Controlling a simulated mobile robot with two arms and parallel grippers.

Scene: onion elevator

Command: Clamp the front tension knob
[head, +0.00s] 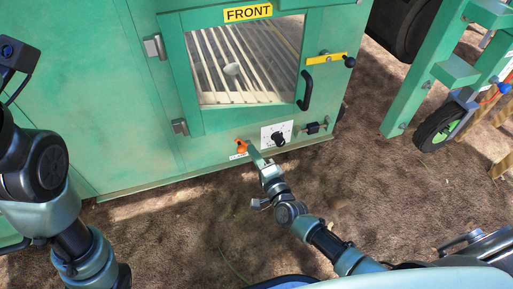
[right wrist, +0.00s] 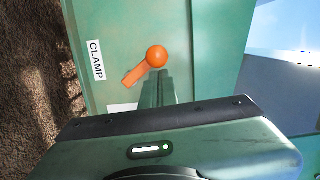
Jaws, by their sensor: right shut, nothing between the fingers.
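The green machine's front panel (head: 125,100) carries a white dial plate (head: 264,133) with a black knob (head: 278,140), likely the tension knob. Left of it is an orange clamp lever (head: 241,146) above a CLAMP label (head: 238,156). In the right wrist view the lever's orange ball (right wrist: 156,57) and slanted arm (right wrist: 134,76) show beside the label (right wrist: 96,60). My right gripper (head: 254,153) is shut and empty, its fingertips close to the lever. In the wrist view the fingers (right wrist: 158,80) end just below the ball; contact cannot be told. My left gripper is out of view.
Above are a window door (head: 184,75) with a black handle (head: 305,90) and a yellow latch (head: 326,58). A small black fitting (head: 314,127) sits right of the dial. A wheeled green frame (head: 425,80) stands at right. Bare brown ground (head: 180,230) lies in front.

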